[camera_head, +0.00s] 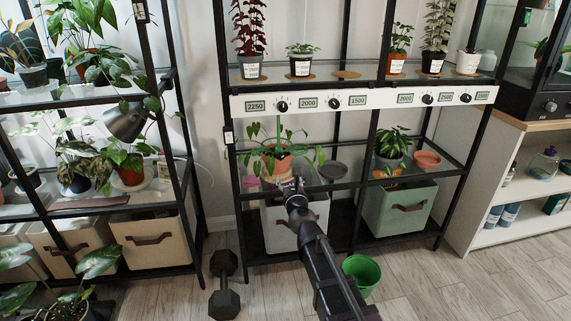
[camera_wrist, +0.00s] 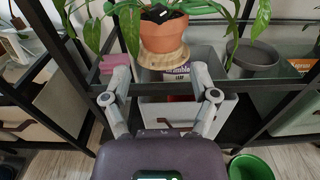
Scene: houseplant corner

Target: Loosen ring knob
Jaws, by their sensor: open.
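My gripper (camera_wrist: 162,97) is open and empty, its two fingers spread below and in front of a terracotta pot (camera_wrist: 163,33). In the head view my gripper (camera_head: 290,186) is at the middle shelf, partly hiding that pot (camera_head: 277,164). The pot holds a leafy plant with a green stake and stands on a round wooden base (camera_wrist: 161,57). A small black part (camera_wrist: 158,14) sits at the pot's top; I cannot tell whether it is the ring knob. Black round knobs (camera_head: 282,106) line the white panel (camera_head: 361,101) above, well apart from the gripper.
A grey pot (camera_wrist: 252,57) and a pink block (camera_wrist: 120,60) flank the terracotta pot. The black shelf frame (camera_head: 226,133) borders the space. A green bucket (camera_head: 361,273) and dark dumbbell (camera_head: 224,284) stand on the floor.

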